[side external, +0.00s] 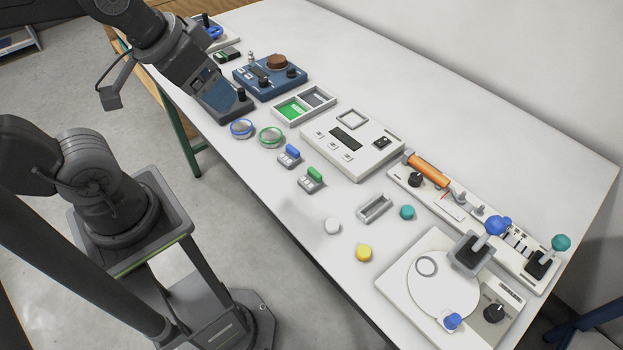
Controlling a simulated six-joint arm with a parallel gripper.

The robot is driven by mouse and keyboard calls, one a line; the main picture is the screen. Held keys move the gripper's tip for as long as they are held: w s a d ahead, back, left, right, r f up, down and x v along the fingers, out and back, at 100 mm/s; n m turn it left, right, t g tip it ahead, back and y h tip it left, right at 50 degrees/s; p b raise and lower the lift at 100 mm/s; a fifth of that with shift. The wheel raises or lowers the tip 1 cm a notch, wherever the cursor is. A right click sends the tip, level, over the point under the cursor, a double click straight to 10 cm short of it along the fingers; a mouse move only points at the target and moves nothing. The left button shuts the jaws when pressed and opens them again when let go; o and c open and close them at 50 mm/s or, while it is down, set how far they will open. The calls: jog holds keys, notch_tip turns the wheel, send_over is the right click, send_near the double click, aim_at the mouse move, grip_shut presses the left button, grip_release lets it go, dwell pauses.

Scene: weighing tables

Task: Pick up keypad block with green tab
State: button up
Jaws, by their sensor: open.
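The keypad block with green tab (311,182) is a small grey block with pale keys and a green tab on its upper right side. It sits on the white table near its front edge. A similar keypad block with a blue tab (288,158) sits just up and left of it. My gripper (212,88) is open, at the upper left over the far end of the table, well away from both blocks. Its fingertips are hard to make out against the dark devices there. I see nothing held in it.
A two-part tray (275,118) with green and grey bays and a grey console (384,158) stand behind the blocks. Blue (233,129) and green (263,139) rings lie to the left. White (332,226), yellow (364,253) and teal (407,212) pieces lie to the right.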

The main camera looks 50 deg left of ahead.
jog(key=w+d+f+m+g, duration=0.25)
jog(key=w+f+m, duration=0.25)
jog(key=w+m, duration=0.4)
jog(key=m+g, duration=0.3)
jog(key=m, duration=0.6)
send_over(310, 181)
jog(key=f, duration=1.8)
jog(key=shift+a+f, duration=0.25)
jog(key=shift+f, duration=0.15)
jog(key=f, duration=0.5)
jog(key=shift+w+d, duration=0.1)
jog(key=shift+d, duration=0.15)
jog(key=c, duration=1)
